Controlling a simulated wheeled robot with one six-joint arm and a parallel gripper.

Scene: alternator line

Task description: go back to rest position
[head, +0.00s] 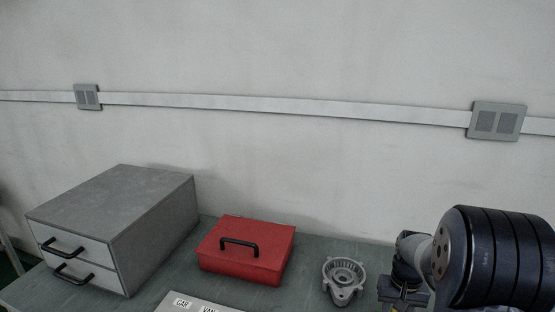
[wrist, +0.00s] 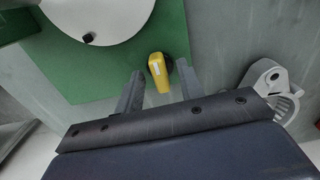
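My gripper (wrist: 160,72) shows in the wrist view with its two fingers spread apart. A yellow object (wrist: 157,72) with a white mark and a dark part beside it shows between the fingers, with gaps on both sides. The fingers do not appear to touch it. In the head view my arm is at the lower right, and the gripper's fingers are not clearly visible there.
A grey drawer cabinet (head: 120,215), a red box (head: 245,255) and a grey alternator housing (head: 343,278) stand on the grey table (head: 300,290) before a wall. The housing also shows in the wrist view (wrist: 268,80). A green mat (wrist: 85,85) bears a white round thing (wrist: 100,15). White labels (head: 190,302) lie at the front.

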